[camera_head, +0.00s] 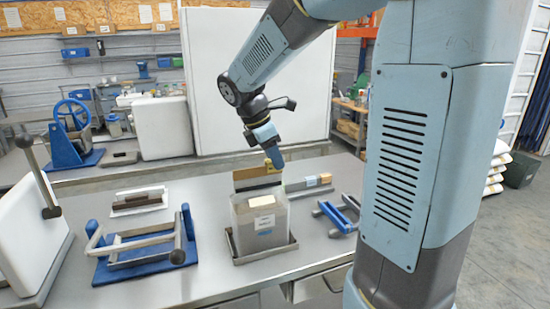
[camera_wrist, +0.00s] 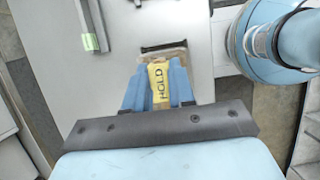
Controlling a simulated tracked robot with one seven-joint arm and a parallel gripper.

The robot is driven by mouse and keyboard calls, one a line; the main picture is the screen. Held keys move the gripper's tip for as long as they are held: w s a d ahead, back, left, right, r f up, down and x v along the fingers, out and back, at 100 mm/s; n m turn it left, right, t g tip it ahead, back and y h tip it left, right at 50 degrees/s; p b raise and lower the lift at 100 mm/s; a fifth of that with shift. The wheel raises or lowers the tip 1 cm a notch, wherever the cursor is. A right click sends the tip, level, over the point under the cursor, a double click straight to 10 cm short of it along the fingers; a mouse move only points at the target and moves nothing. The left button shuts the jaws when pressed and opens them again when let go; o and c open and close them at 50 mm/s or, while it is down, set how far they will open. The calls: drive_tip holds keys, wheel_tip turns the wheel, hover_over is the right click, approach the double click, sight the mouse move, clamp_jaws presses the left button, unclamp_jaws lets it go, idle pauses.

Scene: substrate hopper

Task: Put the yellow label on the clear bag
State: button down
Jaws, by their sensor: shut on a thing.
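My gripper (camera_head: 273,158) is shut on the yellow label (camera_wrist: 158,86), which reads "HOLD" in the wrist view, between my blue fingers. In the head view the label (camera_head: 267,163) is a small yellow patch at the fingertips. The clear bag (camera_head: 243,220) looks greyish and translucent and stands upright in a shallow metal tray (camera_head: 268,254) on the bench. It has a white printed label on its front, a smaller blue mark below and a cream patch near its top. My gripper is above and behind the bag, apart from it.
A brown and dark panel (camera_head: 258,176) stands just behind the bag, under my gripper. A blue-based metal frame (camera_head: 145,245) lies left of the tray; a smaller blue frame (camera_head: 340,215) lies right. A white panel on a stand (camera_head: 28,235) is at far left. The bench front is clear.

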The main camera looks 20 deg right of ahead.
drive_tip(key=shift+c, duration=1.5)
unclamp_jaws()
drive_tip(key=shift+r, duration=0.15)
drive_tip(key=shift+r, duration=3.4)
drive_tip(key=s+f+m+t+y, duration=0.1)
drive_tip(key=s+m+t+y, duration=0.1)
drive_tip(key=s+m, duration=0.7)
drive_tip(key=s+f+m+t+y, duration=0.1)
drive_tip(key=s+m+t+y, duration=0.1)
drive_tip(key=s+m, duration=0.7)
drive_tip(key=shift+s+f+t, duration=0.4)
drive_tip(key=shift+s+t, duration=0.3)
drive_tip(key=shift+t, duration=0.1)
